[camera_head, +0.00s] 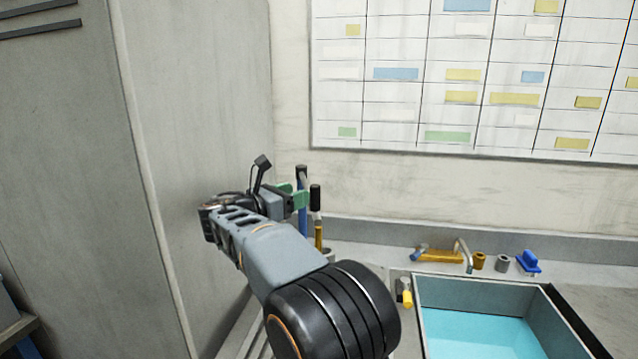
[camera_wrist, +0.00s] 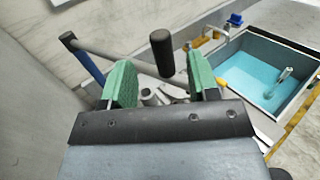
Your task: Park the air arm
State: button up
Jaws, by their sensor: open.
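The likely air arm shows in the wrist view as a grey bar (camera_wrist: 105,56) running right from the black cap of a blue post (camera_wrist: 88,66). An upright black handle (camera_wrist: 162,55) stands near its right end; whether they join is hidden. In the head view the blue post (camera_head: 302,212) and the black handle (camera_head: 316,197) on a yellow stem stand behind my gripper (camera_head: 296,194). My gripper has green fingers (camera_wrist: 160,65) and is open. The black handle shows between its fingertips in the wrist view, with no clear contact. Grey fittings (camera_wrist: 151,97) show lower between the fingers.
A grey basin (camera_head: 484,288) with a turquoise inside stands to the right. Blue, yellow and metal fittings (camera_head: 440,256) lie on the ledge behind it. A grey cabinet (camera_head: 200,120) rises close on the left. A wall chart (camera_head: 470,80) hangs behind.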

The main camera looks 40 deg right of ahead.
jog(key=w+d+p, duration=0.1)
jog(key=d, duration=0.8)
jog(key=shift+p, duration=0.4)
grip_shut()
